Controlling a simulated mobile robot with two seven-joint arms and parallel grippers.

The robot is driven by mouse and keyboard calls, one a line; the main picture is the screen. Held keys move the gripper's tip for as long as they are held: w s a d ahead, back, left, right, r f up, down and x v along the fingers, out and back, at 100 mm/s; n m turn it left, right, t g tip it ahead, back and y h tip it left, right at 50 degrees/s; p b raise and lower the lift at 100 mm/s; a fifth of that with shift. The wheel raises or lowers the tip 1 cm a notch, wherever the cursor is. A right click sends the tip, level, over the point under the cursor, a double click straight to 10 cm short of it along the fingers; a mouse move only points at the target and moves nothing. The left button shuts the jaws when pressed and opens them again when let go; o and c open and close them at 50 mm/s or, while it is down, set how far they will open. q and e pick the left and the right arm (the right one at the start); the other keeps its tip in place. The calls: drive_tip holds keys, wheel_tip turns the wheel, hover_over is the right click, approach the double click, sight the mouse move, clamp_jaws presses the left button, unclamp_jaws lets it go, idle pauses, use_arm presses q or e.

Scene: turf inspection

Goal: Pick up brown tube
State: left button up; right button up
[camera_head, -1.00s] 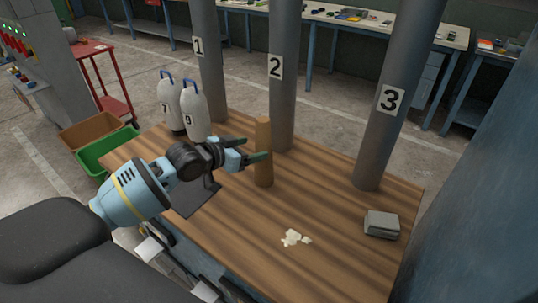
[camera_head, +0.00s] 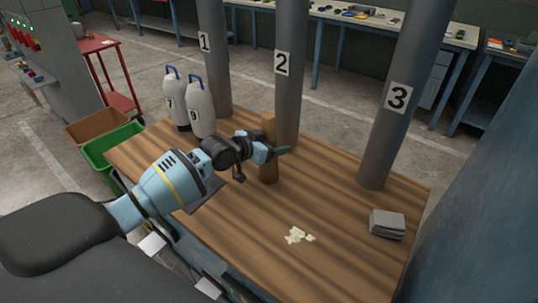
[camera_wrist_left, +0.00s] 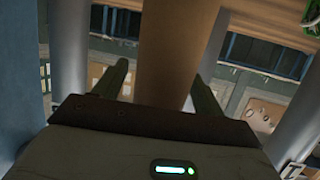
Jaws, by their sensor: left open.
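The brown tube (camera_head: 268,172) stands upright on the wooden table (camera_head: 330,215), in front of the grey column marked 2. My left gripper (camera_head: 277,152) is at the upper half of the tube, with its green fingers reaching around it. In the left wrist view the brown tube (camera_wrist_left: 172,60) rises between the two open fingers of my left gripper (camera_wrist_left: 160,85). A gap shows on each side of it, so the fingers do not look closed on it. My right gripper is not in view.
Grey columns marked 1 (camera_head: 212,70), 2 (camera_head: 288,90) and 3 (camera_head: 390,100) stand along the table's back. Two white bottles (camera_head: 201,108) stand at the left.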

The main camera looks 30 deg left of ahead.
use_arm(q)
drive_tip(key=c, duration=1.1)
drive_tip(key=shift+o, duration=0.2)
drive_tip(key=shift+r, duration=0.1)
